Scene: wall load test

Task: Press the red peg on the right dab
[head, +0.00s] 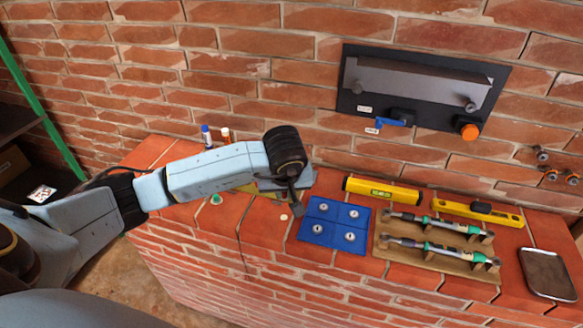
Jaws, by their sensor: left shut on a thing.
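My left arm reaches in from the left, and its left gripper (294,203) is over the brick ledge, left of the blue mat (318,233). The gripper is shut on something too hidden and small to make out. I cannot pick out a red peg for certain, nor a right dab. A small pale disc (283,217) lies on the ledge just below the gripper. A blue-grey flat piece (307,178) shows partly behind the gripper. My right gripper is not in view.
Right of the mat, a wooden rack (400,256) holds two wrench-like tools; two yellow levels (382,191) lie behind. A metal tray (547,274) is at far right. A dark wall panel (420,117) has an orange knob (468,132). Two small bottles (206,137) stand behind my arm.

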